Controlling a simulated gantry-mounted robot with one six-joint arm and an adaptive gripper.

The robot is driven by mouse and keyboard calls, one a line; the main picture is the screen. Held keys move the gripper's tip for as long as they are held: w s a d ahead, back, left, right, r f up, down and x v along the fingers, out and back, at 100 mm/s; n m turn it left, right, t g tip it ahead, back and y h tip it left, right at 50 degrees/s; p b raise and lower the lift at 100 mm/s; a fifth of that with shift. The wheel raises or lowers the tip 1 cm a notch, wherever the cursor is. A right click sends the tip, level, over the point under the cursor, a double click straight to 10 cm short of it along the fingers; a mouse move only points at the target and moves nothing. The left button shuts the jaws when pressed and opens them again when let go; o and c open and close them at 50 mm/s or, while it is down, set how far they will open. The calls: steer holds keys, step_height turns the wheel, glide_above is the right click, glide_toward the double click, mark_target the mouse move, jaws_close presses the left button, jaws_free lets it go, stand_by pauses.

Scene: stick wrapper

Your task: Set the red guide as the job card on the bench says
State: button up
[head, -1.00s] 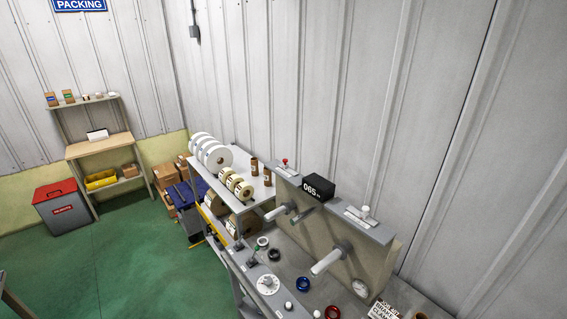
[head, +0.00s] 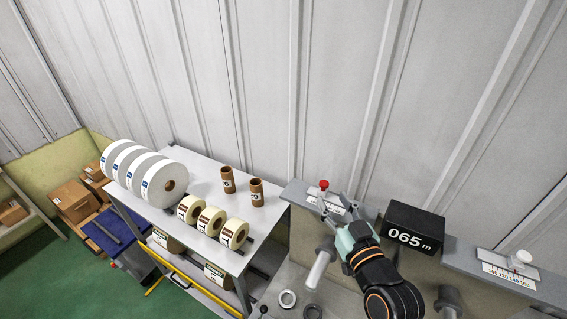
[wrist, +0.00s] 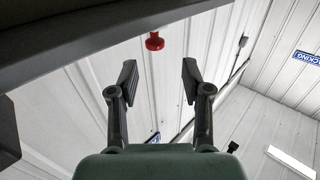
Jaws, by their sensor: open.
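The red guide (head: 323,186) is a small red knob. It stands on the left part of the grey top rail, above a white scale strip (head: 330,206) too small to read. My gripper (head: 341,207) is open and empty, close by the red guide and a little to its right in the head view. In the wrist view the red guide (wrist: 155,41) shows beyond the two open fingertips (wrist: 159,75), roughly between them and apart from both. The job card is out of view now.
A black counter box (head: 411,230) reading 065 m stands on the rail right of my gripper. A white guide (head: 518,259) with its own scale is at the far right. A shelf (head: 202,172) with white rolls, tape rolls and brown cores stands left. Spindles (head: 318,270) project below the rail.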

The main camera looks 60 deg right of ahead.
mark_target(326, 186)
steer(key=shift+d, duration=0.25)
steer(key=shift+s, duration=0.15)
steer(key=shift+d+f, duration=0.1)
steer(key=shift+d, duration=0.05)
steer(key=p+x, duration=0.1)
steer(key=x, duration=0.6)
jaws_close()
